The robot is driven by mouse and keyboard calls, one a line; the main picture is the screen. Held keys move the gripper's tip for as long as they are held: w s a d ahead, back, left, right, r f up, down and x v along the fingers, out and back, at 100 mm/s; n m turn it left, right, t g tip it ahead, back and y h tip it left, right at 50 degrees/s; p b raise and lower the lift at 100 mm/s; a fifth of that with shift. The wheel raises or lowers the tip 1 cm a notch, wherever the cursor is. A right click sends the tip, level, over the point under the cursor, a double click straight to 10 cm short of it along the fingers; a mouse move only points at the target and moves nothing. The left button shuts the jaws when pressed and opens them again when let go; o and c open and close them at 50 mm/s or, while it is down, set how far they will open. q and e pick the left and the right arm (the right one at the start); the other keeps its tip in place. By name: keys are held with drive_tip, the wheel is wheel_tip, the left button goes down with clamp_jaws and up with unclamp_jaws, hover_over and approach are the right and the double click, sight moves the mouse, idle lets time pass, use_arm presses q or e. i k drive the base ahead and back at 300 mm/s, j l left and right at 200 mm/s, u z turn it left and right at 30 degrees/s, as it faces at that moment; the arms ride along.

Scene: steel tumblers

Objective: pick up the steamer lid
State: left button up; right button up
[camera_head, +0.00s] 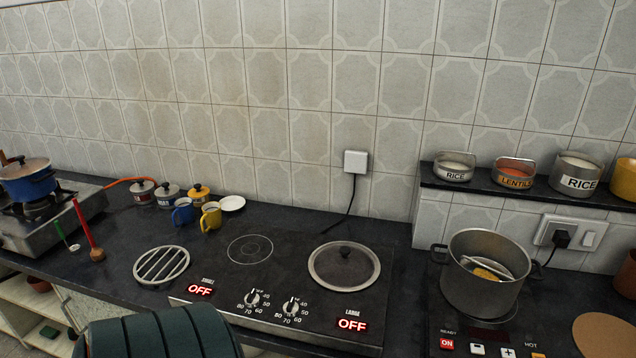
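Neither of my grippers shows in the head view.
A steel pot (484,280) with a utensil inside stands on the right hob. A round metal grate (161,265) and blue (184,212) and yellow (211,217) mugs are left of the cooktop. A dark green ribbed shape (160,338) rises at the front left.

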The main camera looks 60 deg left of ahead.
sight(339, 265)
drive_tip(key=u, duration=1.6)
drive_tip(key=i+l, duration=0.1)
drive_tip(key=l, duration=0.45)
drive_tip(key=i+l, duration=0.1)
drive_tip(key=l, duration=1)
drive_tip(key=i+z, duration=0.05)
